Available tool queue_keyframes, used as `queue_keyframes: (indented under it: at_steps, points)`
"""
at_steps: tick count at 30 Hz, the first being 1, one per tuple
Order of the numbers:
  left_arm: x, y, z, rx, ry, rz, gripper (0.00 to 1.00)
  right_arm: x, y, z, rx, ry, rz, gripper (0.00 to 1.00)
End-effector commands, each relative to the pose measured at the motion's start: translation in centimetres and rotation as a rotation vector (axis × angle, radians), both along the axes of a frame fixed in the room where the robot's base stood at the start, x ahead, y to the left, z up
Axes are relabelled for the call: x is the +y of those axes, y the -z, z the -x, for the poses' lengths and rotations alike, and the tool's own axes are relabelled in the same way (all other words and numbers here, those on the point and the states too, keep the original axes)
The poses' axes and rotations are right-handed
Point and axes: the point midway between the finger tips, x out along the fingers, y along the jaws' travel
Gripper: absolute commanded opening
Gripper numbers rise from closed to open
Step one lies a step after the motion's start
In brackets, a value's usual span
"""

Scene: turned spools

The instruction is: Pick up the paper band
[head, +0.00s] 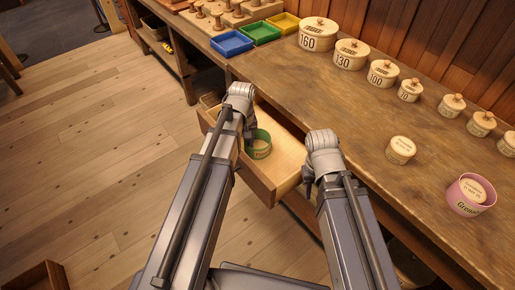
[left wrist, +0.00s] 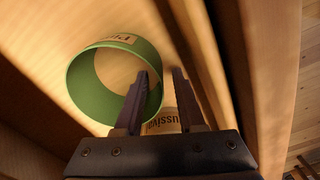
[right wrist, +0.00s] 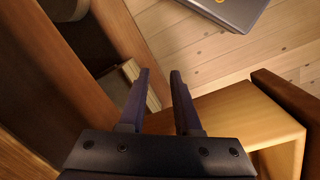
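A green band (head: 259,152) with a cream label stands in the open drawer (head: 285,172). In the left wrist view the green band (left wrist: 85,85) is an open ring. A cream piece with printed letters (left wrist: 163,124) shows low between the fingers, partly hidden; I cannot tell whether it is part of the band or separate. My left gripper (left wrist: 162,75) is open, one finger overlapping the ring's right side and the other just outside it; contact is unclear. My right gripper (right wrist: 159,75) is open and empty, near the drawer's right end.
On the bench (head: 350,115) stand a pink band (head: 466,205) around a cream tin, a small cream tin (head: 400,150), a row of numbered lidded tins (head: 318,40), and blue (head: 231,44), green (head: 260,32) and yellow (head: 284,22) trays. Drawer walls are close to both grippers.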

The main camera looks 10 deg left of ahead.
Motion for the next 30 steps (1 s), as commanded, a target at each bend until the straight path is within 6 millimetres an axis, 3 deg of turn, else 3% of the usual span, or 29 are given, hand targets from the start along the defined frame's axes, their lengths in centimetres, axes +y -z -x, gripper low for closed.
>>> queue_keyframes:
  at_steps: [6,16,30]
  points:
    - [0.00,-0.09,-0.01,0.000,0.000,0.000,0.36,0.00,-0.09,-0.01,0.000,0.000,0.000,0.32]
    - [0.00,-0.08,0.00,0.000,0.000,0.000,0.00,0.00,-0.08,0.00,0.000,0.000,0.000,0.32]
    - [0.00,-0.08,0.00,0.000,0.000,0.000,0.00,0.00,-0.08,-0.01,0.000,0.000,0.000,0.32]
